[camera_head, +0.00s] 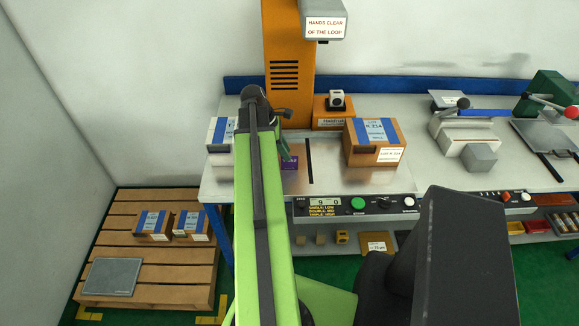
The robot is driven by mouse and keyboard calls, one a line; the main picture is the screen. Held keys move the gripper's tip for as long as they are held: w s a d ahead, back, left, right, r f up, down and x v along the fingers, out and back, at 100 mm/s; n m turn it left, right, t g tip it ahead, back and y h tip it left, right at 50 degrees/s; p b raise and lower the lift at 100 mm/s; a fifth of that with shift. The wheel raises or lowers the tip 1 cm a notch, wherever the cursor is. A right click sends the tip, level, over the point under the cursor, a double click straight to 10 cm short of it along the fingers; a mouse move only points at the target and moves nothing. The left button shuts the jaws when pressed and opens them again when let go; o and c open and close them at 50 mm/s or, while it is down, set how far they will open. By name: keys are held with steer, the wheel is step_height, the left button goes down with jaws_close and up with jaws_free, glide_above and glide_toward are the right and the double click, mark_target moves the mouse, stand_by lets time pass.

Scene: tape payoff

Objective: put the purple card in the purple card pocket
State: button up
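My green arm reaches up the middle of the view to the bench. At its far end, dark parts of my gripper (283,138) show just right of the arm, over the bench top. The arm hides much of the gripper, and its fingers are too small to tell open from shut. A small purple patch (289,161) shows directly below the gripper, at the left of a dark slot in the bench. I cannot tell whether it is the purple card or the purple card pocket, nor whether the gripper touches it. No other purple thing is clear in view.
An orange column (288,85) rises behind. A control panel (355,204) runs along the bench's front. A pallet (150,258) with cartons stands on the floor at left.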

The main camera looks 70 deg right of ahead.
mark_target(290, 163)
steer(key=b+x, duration=0.2)
steer(key=x, duration=0.1)
steer(key=shift+s+d+f, duration=0.1)
steer(key=shift+s+f, duration=0.05)
steer(key=shift+f, duration=0.2)
steer(key=shift+r, duration=0.15)
jaws_close()
steer(key=shift+r, duration=0.1)
